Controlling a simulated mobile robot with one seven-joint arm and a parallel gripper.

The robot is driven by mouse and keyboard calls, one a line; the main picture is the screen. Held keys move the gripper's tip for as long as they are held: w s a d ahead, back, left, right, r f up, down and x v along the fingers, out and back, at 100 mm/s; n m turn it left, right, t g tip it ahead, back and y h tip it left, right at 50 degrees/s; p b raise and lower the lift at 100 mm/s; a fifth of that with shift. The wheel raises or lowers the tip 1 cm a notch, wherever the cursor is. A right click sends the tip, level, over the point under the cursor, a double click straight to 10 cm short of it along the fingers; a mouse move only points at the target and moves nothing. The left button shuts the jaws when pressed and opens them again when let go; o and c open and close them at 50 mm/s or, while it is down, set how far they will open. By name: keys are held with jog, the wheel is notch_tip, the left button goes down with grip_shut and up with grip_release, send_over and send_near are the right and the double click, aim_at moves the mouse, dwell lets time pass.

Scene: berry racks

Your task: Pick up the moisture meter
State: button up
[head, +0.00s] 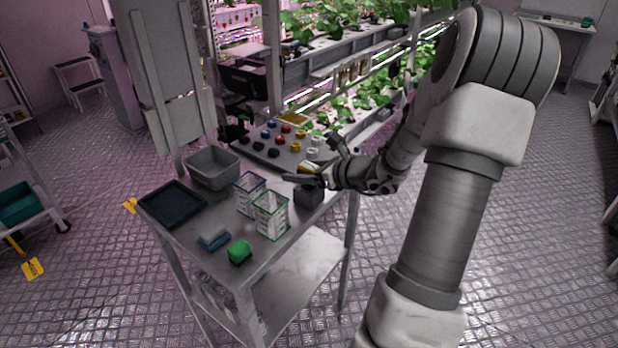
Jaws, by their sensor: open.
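My gripper (311,160) reaches in from the right over the far right part of the grey cart (267,258). Its two dark fingers are spread apart. A small yellow and dark item (308,168) shows between the fingers; it may be the moisture meter, but it is too small to be sure. A dark grey block or holder (308,195) stands on the cart just below the fingers. Part of it is hidden behind the gripper. I cannot tell whether the fingers touch the yellow item.
A grey bin (213,159), a dark flat tray (172,196), two wire baskets with blue (250,190) and green (271,214) rims, a teal item (214,238) and a green block (239,251) stand on the cart. A panel of coloured knobs (270,153) is behind. Plant racks (345,65) stand beyond.

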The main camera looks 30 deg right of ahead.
jog(key=shift+w+f, duration=0.1)
jog(key=shift+w, duration=0.2)
grip_shut()
dwell(0.4)
